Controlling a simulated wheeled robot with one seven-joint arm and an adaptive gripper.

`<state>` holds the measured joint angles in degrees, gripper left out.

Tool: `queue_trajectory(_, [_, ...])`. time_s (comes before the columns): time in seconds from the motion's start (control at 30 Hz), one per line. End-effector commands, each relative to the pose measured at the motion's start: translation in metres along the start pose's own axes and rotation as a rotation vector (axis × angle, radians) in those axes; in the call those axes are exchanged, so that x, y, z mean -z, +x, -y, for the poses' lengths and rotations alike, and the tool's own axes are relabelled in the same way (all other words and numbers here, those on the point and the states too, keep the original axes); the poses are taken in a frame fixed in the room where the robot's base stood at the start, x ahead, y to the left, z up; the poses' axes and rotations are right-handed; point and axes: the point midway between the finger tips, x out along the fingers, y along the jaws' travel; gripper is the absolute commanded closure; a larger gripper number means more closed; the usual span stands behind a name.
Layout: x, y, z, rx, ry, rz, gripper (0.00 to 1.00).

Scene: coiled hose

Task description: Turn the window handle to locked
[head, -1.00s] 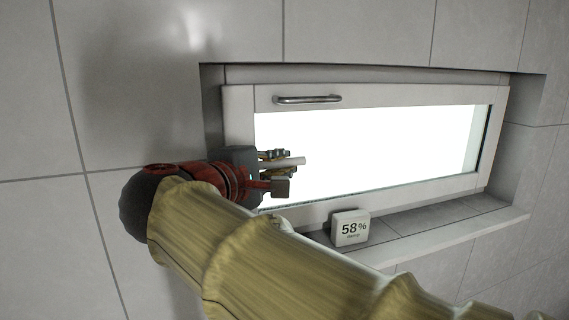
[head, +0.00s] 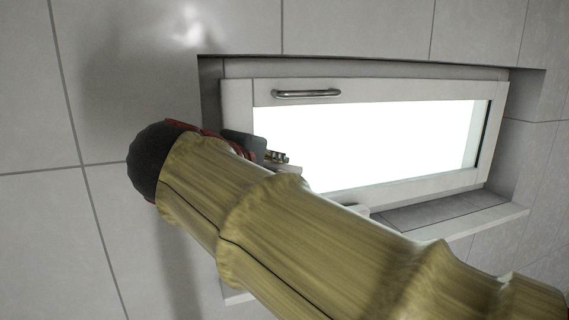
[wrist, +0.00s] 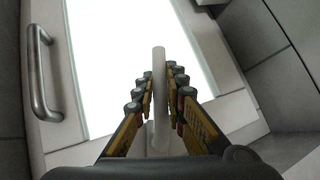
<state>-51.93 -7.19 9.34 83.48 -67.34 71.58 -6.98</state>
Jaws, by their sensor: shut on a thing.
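The window handle is a white lever (wrist: 159,75) that runs up the middle of the wrist view. My gripper (wrist: 158,84) is shut on it, with one row of finger pads on each side. In the head view my gripper (head: 281,161) is mostly hidden behind my own arm; a dark jaw part and one fingertip show at the left side of the window (head: 238,110). Only a small pale bit of the lever seems to show there. The window sash looks closed in its frame.
A metal bar handle (head: 307,94) is fixed to the sash's upper rail; it is at the left in the wrist view (wrist: 39,75). A tiled sill (head: 450,215) runs below the window. My arm covers most of the sill display. Grey tiled wall surrounds the opening.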

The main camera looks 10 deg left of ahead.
Motion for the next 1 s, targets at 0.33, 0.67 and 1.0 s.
queue_trajectory(0.33, [0.005, 0.002, 0.022, 0.23, 0.229, -0.06, 1.0])
queue_trajectory(0.67, [0.013, -0.002, 0.039, 0.447, 0.445, -0.121, 1.0])
queue_trajectory(1.0, [0.026, -0.01, 0.054, 0.664, 0.662, -0.182, 1.0])
